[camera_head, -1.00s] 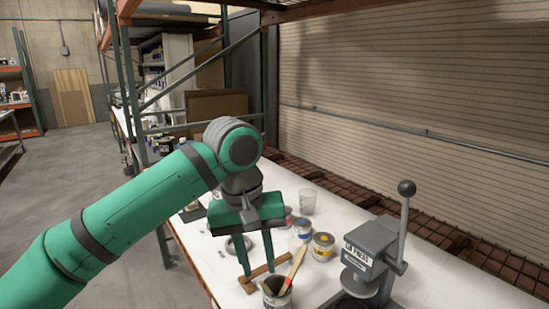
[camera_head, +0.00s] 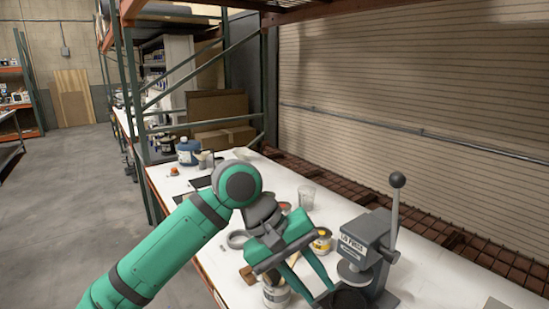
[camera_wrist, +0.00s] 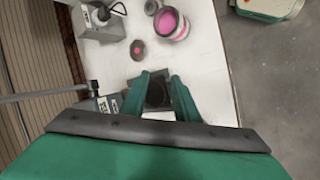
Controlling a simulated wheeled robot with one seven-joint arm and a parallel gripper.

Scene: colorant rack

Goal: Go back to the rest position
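My gripper (camera_head: 320,296) hangs over the right part of the white table (camera_head: 430,268), tilted, its green fingers pointing down and right near the base of the lever press (camera_head: 365,245). The wrist view also shows my gripper (camera_wrist: 160,76), its fingers apart with nothing held between them. A dark round part (camera_wrist: 157,95) of the press base shows in the gap behind them. A can (camera_head: 275,295) with a stick or brush stands on the table, partly hidden behind the fingers. Part of a wooden piece (camera_head: 247,275) lies left of it.
A blue container (camera_head: 187,153) and cardboard box (camera_head: 222,140) are farther back. The press lever (camera_head: 396,205) rises on the right. A can of pink colorant (camera_wrist: 170,24) shows in the wrist view.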

